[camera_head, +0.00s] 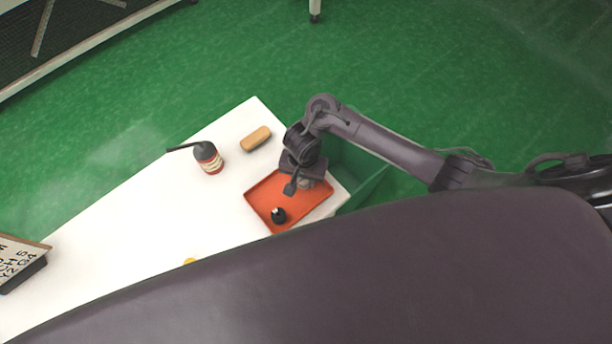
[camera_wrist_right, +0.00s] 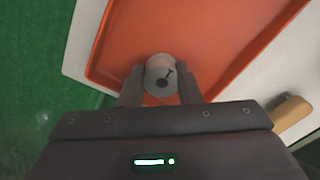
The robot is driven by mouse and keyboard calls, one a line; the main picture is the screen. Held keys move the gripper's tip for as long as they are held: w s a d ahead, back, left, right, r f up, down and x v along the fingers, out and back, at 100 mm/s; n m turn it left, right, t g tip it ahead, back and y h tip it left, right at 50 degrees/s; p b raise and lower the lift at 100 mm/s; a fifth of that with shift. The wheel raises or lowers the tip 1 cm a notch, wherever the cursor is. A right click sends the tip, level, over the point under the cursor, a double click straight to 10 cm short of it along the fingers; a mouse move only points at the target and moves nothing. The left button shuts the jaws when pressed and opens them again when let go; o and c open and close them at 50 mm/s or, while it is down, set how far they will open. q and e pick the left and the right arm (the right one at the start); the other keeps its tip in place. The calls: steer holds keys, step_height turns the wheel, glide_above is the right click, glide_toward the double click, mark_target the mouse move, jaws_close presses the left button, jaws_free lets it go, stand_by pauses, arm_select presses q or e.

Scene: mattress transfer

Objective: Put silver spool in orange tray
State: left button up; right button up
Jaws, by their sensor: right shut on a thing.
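The orange tray (camera_head: 262,197) lies on the white table at its right end, and it fills much of the right wrist view (camera_wrist_right: 215,25). My right gripper (camera_head: 303,186) is over the tray's far right part. In the right wrist view the right gripper (camera_wrist_right: 160,88) is shut on the silver spool (camera_wrist_right: 158,66), which sits between the fingertips above the orange surface. I cannot tell whether the spool touches the tray floor. In the head view the spool is mostly hidden by the gripper. My left gripper is not in view.
A small black round object (camera_head: 279,215) is in the tray's near part. A green bin (camera_head: 362,176) stands beside the table's right end. The table's middle (camera_head: 150,215) is clear.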

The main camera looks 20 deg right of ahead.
mark_target(302, 182)
steer(key=shift+s+a, duration=0.25)
steer(key=o, duration=0.7)
steer(key=shift+o, duration=1.2)
steer(key=shift+w, duration=0.1)
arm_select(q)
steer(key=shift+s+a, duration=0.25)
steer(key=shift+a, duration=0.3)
arm_select(e)
steer(key=shift+r, duration=0.15)
arm_select(q)
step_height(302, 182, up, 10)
steer(key=p, duration=0.9)
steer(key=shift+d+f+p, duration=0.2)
steer(key=shift+p, duration=0.1)
arm_select(e)
step_height(302, 182, up, 12)
